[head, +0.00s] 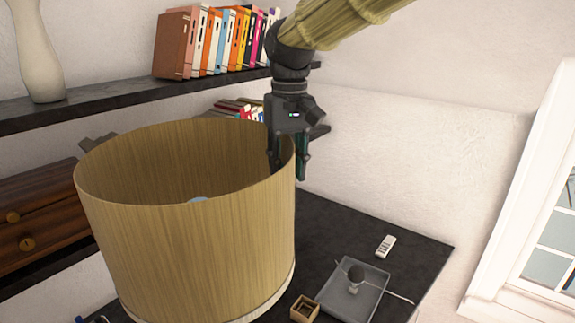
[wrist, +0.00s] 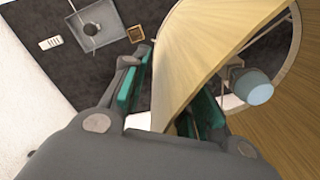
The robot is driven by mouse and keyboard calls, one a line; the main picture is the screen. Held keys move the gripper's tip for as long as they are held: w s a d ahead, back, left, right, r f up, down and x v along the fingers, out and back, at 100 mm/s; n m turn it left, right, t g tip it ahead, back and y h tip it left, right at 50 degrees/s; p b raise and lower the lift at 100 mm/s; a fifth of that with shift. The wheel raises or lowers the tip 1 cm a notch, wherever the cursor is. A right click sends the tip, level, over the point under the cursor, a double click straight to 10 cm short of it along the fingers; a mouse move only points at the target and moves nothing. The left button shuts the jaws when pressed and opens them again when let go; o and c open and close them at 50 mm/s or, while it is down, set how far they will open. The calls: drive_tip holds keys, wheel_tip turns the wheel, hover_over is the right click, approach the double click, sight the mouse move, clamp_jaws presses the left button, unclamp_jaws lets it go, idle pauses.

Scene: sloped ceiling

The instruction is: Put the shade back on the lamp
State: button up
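The lampshade (head: 190,240) is a large, light wood-grain drum with an open top, and its wall also shows in the wrist view (wrist: 190,50). A pale bulb (wrist: 258,88) on a grey socket shows inside it, and the bulb's top also appears in the head view (head: 198,199). Whether the shade is seated on the lamp is hidden. My gripper (head: 289,165) is at the shade's right rim, one finger inside and one outside. The fingers stand apart, with a gap beside the outer green pad (wrist: 133,85), so it looks open around the wall.
On the dark table (head: 340,232), right of the shade, are a grey tray (head: 345,300) with a small dark-headed object, a small wooden box (head: 304,309) and a white remote (head: 386,245). Behind are a shelf (head: 120,103) with books (head: 225,42) and a white vase (head: 36,50), and a wooden drawer unit (head: 45,215).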

wheel_tip(320, 180, up, 12)
drive_tip(key=shift+d, duration=0.15)
idle(0.7)
drive_tip(key=shift+f, duration=0.1)
